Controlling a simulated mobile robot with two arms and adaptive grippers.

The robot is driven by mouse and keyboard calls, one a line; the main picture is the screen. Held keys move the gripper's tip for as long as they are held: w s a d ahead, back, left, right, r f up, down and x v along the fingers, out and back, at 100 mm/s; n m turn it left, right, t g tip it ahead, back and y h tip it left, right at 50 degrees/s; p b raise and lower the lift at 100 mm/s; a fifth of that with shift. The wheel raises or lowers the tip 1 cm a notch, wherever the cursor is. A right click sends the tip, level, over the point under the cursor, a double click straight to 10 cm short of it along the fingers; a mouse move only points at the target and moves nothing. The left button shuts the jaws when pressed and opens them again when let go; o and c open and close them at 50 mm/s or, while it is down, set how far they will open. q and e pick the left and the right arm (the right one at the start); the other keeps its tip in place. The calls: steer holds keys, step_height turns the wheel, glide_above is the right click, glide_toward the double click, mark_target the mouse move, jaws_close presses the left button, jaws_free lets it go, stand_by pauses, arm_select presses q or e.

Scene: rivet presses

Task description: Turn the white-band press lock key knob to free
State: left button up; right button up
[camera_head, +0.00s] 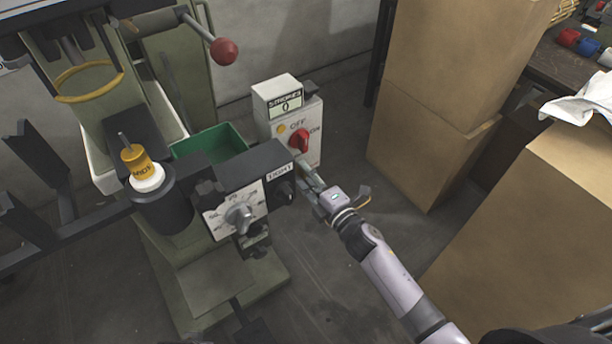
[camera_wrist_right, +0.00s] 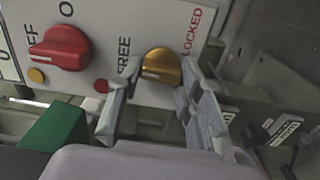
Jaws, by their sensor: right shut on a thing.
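The gold lock key knob (camera_wrist_right: 161,66) is on the white panel (camera_wrist_right: 125,25) in the right wrist view, between the words FREE on its left and LOCKED on its right. My right gripper (camera_wrist_right: 158,75) has one finger on each side of it and is shut on it. I cannot tell exactly which label the knob points to. In the head view my right gripper (camera_head: 306,172) reaches the lower front of the control box (camera_head: 288,115), and its fingers hide the knob there. My left gripper is not in view.
A red switch knob (camera_wrist_right: 60,48) sits beside the gold knob. A green bin (camera_head: 210,143) and a dial panel (camera_head: 235,207) marked TIGHT or similar stand left of my gripper. Cardboard boxes (camera_head: 430,90) stand to the right, with open floor between.

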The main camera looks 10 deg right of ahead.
steer(key=shift+n, duration=0.3)
steer(key=shift+f, duration=0.1)
steer(key=o, duration=1.2)
steer(key=shift+c, duration=0.2)
steer(key=v, duration=1.2)
